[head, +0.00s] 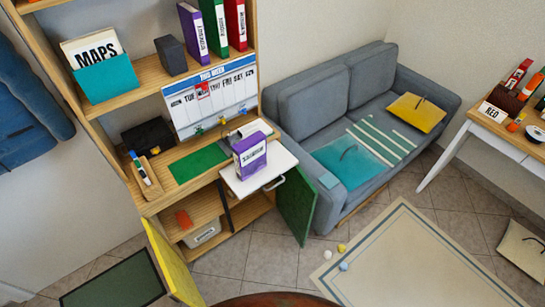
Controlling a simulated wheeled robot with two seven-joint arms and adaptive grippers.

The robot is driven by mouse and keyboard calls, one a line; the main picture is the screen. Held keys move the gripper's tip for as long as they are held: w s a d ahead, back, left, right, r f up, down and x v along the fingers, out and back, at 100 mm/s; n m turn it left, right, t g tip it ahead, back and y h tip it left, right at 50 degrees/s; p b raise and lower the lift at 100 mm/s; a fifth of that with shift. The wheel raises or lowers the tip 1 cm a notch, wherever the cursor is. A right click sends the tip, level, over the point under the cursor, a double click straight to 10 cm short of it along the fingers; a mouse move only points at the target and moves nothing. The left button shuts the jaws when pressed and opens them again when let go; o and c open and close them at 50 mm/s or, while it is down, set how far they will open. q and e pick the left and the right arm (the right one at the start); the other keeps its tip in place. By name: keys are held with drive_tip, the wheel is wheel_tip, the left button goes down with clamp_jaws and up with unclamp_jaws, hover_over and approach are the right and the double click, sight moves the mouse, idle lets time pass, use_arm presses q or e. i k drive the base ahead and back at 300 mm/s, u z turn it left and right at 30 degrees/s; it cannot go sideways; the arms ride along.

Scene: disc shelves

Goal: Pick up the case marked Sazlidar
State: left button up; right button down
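A purple case (250,155) with a white label stands upright on a white pull-out tray (281,160) at the front of the shelf unit. Its lettering is too small for me to read surely, so I cannot tell whether it says Sazlidar. A purple binder (192,29), a green binder (215,28) and a red binder (237,25) stand on the upper shelf, with lettering also too small to read. Neither of my grippers is in view.
A green door (296,205) and a yellow door (171,262) stand open below. A grey sofa (325,105) is right of the unit. Small balls (343,267) lie near the rug (410,265). A rounded brown edge (275,300) shows at the bottom.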

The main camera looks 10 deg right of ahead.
sight(250, 155)
drive_tip(key=z, duration=1.7)
drive_tip(key=i, duration=0.95)
drive_tip(key=u, duration=3.15)
